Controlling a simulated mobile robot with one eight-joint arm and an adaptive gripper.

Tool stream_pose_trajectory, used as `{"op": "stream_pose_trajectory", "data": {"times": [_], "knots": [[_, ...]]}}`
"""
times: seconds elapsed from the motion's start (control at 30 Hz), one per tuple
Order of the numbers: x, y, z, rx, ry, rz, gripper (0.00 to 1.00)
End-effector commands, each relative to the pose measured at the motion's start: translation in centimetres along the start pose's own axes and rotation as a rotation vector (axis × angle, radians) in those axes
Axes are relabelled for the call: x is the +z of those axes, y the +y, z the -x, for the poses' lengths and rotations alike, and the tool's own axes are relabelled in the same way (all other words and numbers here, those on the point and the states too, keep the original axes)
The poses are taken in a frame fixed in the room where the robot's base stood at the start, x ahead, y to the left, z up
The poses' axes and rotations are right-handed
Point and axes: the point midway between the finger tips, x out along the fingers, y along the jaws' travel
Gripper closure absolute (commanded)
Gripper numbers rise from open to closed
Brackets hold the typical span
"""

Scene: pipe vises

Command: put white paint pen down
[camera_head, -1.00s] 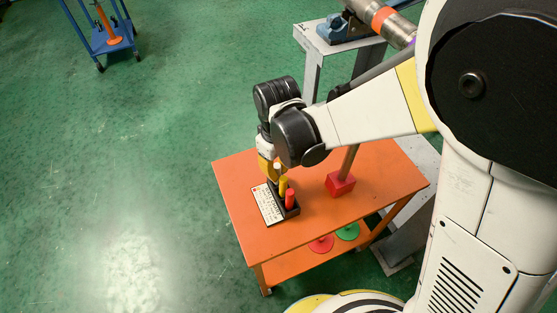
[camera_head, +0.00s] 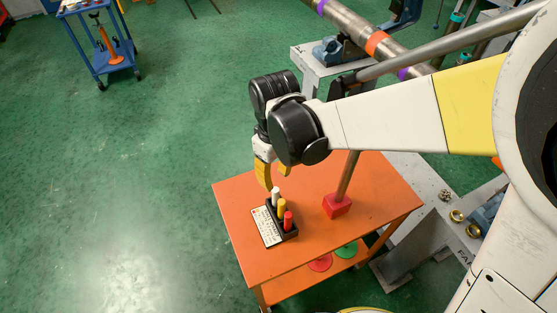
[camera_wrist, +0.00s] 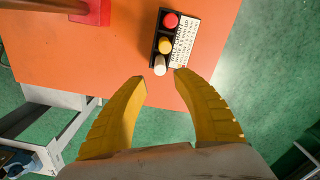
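The white paint pen (camera_head: 276,195) stands upright in a black holder (camera_head: 292,236) on the orange table. A yellow pen (camera_head: 282,206) and a red pen (camera_head: 288,220) stand in the same holder. In the wrist view the white pen (camera_wrist: 159,66) is in the end slot nearest my gripper. My gripper (camera_wrist: 160,74) has its yellow fingers spread wide and empty. In the head view my gripper (camera_head: 273,182) is just above and behind the white pen, apart from it as far as I can tell.
A printed label (camera_head: 266,226) lies beside the holder. A red block (camera_head: 337,206) with an upright rod stands on the orange table (camera_head: 240,192) to the right. A grey stand with a blue vise (camera_head: 335,50) and a long pipe is behind. A blue cart (camera_head: 112,66) stands far left.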

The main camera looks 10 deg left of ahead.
Motion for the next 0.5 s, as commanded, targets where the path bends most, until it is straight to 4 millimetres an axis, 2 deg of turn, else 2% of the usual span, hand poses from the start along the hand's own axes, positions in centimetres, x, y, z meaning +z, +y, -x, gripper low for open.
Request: {"op": "stream_pose_trajectory", "data": {"times": [0.03, 0.2, 0.5], "knots": [[0.0, 0.0, 1.3, 0.0, 0.0, 0.0, 0.65], [0.0, 0.0, 3.1, 0.0, 0.0, 0.0, 0.65], [0.0, 0.0, 3.5, 0.0, 0.0, 0.0, 0.65]]}}
